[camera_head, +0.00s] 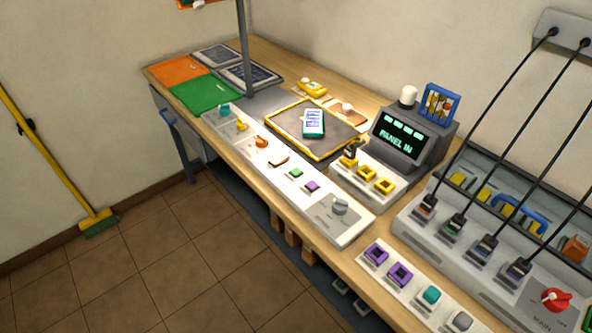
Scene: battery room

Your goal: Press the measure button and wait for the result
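No label that reads "measure" is legible, so I cannot tell which control is the measure button. A dark grey console (396,152) stands on the bench, its screen (398,134) reading "PANEL IN" in green below a row of pale blocks. A white dome (408,95) sits on top of it. A teal device with a pale blue face (313,121) lies on a dark mat with a yellow border (290,132). A long white panel (258,172) along the front edge holds small coloured pieces and a grey knob (339,206). Neither of my grippers is in view.
A white block with yellow square pieces (367,172) stands before the console. At right, black cables run to a grey unit with a red knob (556,299). A grey post (244,45) rises at back.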

